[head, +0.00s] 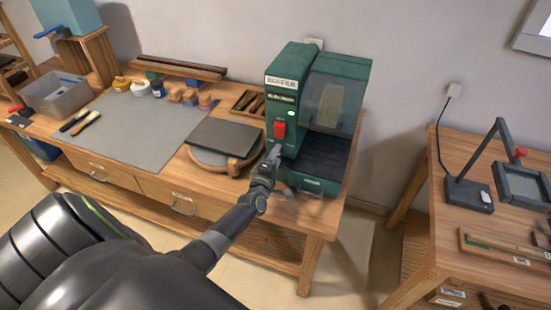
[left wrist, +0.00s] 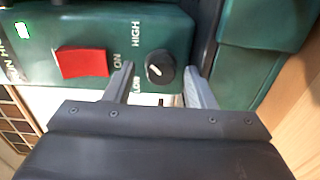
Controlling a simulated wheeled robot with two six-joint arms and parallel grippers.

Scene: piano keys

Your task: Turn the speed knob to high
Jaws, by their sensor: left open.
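The speed knob (left wrist: 160,66) is a small round black dial with a light pointer mark, on the green front of the machine (head: 290,66). In the left wrist view the word HIGH stands above and to its left and LOW below and to its left. I cannot tell exactly where the pointer is aimed. My left gripper (left wrist: 160,82) is open, with one finger on each side of the knob in that view; contact is not clear. In the head view the left gripper (head: 273,157) is at the machine's lower front and hides the knob. My right gripper is not in view.
A red switch (left wrist: 82,62) sits close beside the knob and left finger; it also shows in the head view (head: 279,129). A dark flat plate (head: 222,138) on a wooden base stands left of the machine. A grey mat (head: 150,125) covers the bench further left.

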